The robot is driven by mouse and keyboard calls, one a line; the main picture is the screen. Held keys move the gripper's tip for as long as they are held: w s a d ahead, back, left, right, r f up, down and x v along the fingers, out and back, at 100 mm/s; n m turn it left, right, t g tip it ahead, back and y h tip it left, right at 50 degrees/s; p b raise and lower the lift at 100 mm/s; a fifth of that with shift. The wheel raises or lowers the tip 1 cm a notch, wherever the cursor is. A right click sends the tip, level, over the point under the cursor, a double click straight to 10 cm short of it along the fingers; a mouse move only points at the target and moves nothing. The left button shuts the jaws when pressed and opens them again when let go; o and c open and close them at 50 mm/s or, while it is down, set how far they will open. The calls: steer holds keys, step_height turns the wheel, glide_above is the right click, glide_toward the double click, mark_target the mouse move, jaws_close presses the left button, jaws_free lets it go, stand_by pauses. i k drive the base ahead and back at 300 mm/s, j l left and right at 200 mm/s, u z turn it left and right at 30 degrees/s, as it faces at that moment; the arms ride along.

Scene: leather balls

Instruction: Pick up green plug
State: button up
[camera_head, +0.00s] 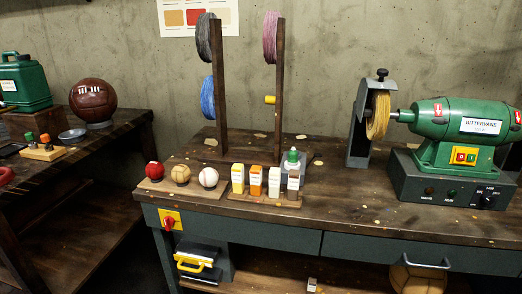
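A small green plug-like piece (29,137) stands on a light wooden block (42,153) on the left bench. An orange-topped piece (45,139) stands just to its right on the same block. They are small in this view, so fine detail cannot be told. My gripper is not in view.

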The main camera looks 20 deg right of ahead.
mark_target(293, 161)
steer(key=i+l, duration=0.35)
steer(key=l, duration=0.2)
steer(key=i+l, duration=0.35)
steer(key=l, duration=0.15)
steer(key=k+l+z, duration=0.05)
